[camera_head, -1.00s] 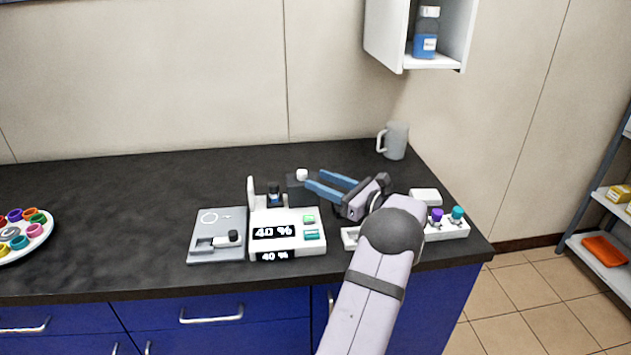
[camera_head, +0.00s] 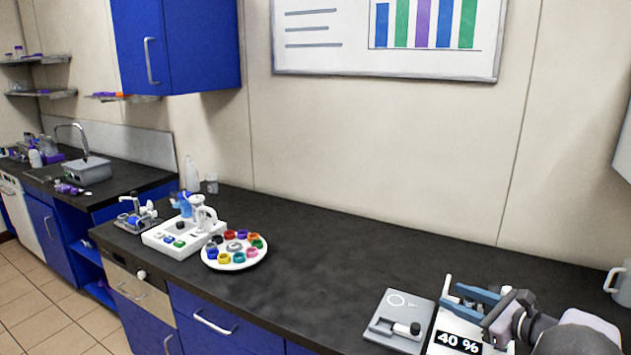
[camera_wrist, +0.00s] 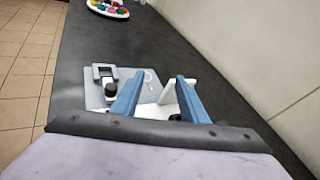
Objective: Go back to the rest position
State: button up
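My gripper (camera_head: 450,296) is at the lower right of the head view, over the white device with the "40 %" display (camera_head: 457,343). Its two blue fingers are apart with nothing held between them. In the wrist view the open fingers (camera_wrist: 156,92) point away over the bench. The grey plate with a black-knobbed lever (camera_head: 388,327) lies just left of the device; it also shows in the wrist view (camera_wrist: 97,98) beyond the left finger. My gripper hides part of the device.
A round white tray of coloured caps (camera_head: 237,266) and a white instrument base (camera_head: 163,240) stand farther left on the dark bench. A grey mug (camera_head: 622,284) is at the right edge. The bench between the tray and the grey plate is clear.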

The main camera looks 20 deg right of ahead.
jog(key=s+a+f+n+g+y+p, duration=0.15)
jog(key=a+n+g, duration=0.4)
jog(key=a, duration=0.85)
jog(key=s+a+f+n+g+y+p, duration=0.1)
jog(key=s+a+f+n+g+p, duration=0.15)
jog(key=a+n+g, duration=0.75)
jog(key=s+a+n+h+p, duration=0.2)
jog(key=s+a+n+h, duration=0.1)
jog(key=s+a+n, duration=0.3)
jog(key=s+a+f+n+t+h+p, duration=0.1)
jog(key=s+a+n+h, duration=0.2)
jog(key=s+a+n, duration=0.3)
jog(key=s+n, duration=0.3)
jog(key=s, duration=0.2)
jog(key=shift+s+a+p, duration=0.2)
jog(key=shift+a+p, duration=0.05)
jog(key=shift+p, duration=0.15)
